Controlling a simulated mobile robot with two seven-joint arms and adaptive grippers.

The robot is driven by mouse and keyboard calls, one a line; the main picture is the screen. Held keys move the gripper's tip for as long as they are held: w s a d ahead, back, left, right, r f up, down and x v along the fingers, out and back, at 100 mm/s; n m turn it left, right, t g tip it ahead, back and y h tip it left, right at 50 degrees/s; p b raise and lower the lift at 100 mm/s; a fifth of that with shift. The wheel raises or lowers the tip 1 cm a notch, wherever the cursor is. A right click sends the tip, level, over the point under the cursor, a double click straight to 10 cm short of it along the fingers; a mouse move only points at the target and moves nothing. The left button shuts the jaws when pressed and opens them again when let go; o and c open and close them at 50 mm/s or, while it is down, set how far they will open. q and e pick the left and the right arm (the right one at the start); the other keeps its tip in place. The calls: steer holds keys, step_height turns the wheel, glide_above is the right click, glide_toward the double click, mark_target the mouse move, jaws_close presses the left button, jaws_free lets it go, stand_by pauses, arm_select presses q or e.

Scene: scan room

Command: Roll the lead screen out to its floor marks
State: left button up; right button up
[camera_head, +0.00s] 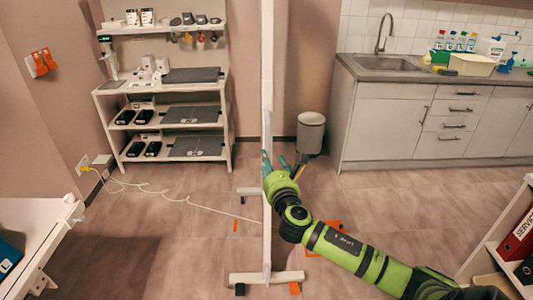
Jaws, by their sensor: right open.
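The lead screen (267,100) stands upright in the middle of the head view, seen nearly edge-on as a tall narrow white panel. Its white foot (255,278) lies across the floor at the front, and another foot shows partly farther back. My right gripper (276,162) is open at the screen's edge, with its teal fingers near the upright; I cannot tell whether they touch. Orange marks show on the floor left of the screen (235,225) and right of it, partly behind my right arm (335,226). My left gripper is out of view.
A white shelf unit (229,115) stands at the back left, with a cable (165,194) trailing over the floor. A grey bin (311,133) and a sink counter (367,75) are at the back right. A white table edge (50,232) and a binder shelf (488,248) flank the front.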

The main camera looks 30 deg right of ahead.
steer(key=shift+x, duration=3.15)
steer(key=shift+a+f+p, duration=0.1)
steer(key=shift+f+p, duration=0.1)
steer(key=shift+p, duration=0.1)
jaws_close()
